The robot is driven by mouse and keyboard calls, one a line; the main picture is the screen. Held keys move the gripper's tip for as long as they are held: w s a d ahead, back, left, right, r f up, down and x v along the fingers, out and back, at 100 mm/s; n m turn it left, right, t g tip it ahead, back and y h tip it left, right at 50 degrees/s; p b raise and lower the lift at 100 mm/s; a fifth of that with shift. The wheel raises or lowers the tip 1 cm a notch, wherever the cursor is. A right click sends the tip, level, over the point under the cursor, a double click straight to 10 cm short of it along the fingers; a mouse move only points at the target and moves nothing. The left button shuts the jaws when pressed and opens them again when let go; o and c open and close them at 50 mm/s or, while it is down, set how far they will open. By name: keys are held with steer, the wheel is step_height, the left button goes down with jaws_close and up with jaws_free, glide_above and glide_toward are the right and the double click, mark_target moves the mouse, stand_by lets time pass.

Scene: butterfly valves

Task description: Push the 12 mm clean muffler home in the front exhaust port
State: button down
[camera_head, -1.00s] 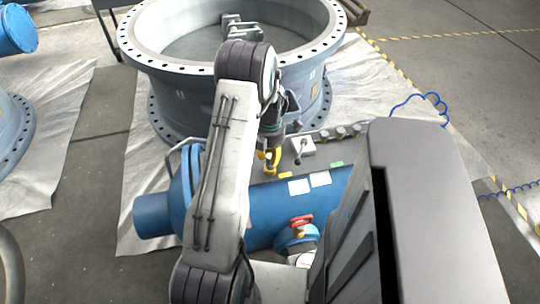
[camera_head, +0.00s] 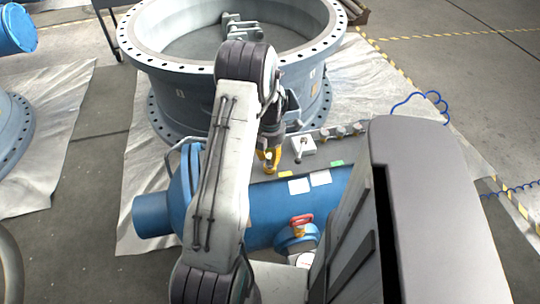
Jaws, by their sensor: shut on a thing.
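My gripper (camera_head: 270,163) points down just behind the blue cylinder (camera_head: 262,207), left of a small white block. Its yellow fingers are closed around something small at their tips. That is likely the muffler, but it is too small and too covered by the fingers to make out. The exhaust port at the fingertips is hidden too, so I cannot tell how far in the muffler sits.
A white block with a lever (camera_head: 303,146) stands right of my gripper. Several small fittings (camera_head: 340,132) line the back edge of the grey plate. A large flanged ring (camera_head: 140,62) stands behind. A red-handled valve (camera_head: 300,222) sits on the cylinder's near side.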

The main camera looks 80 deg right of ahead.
steer(key=shift+f+b, duration=0.3)
steer(key=shift+f, duration=0.1)
stand_by(0.4)
steer(key=shift+c, duration=2.2)
jaws_free()
steer(key=shift+r, duration=0.15)
steer(key=shift+r+p, duration=2.35)
steer(key=shift+r, duration=1.3)
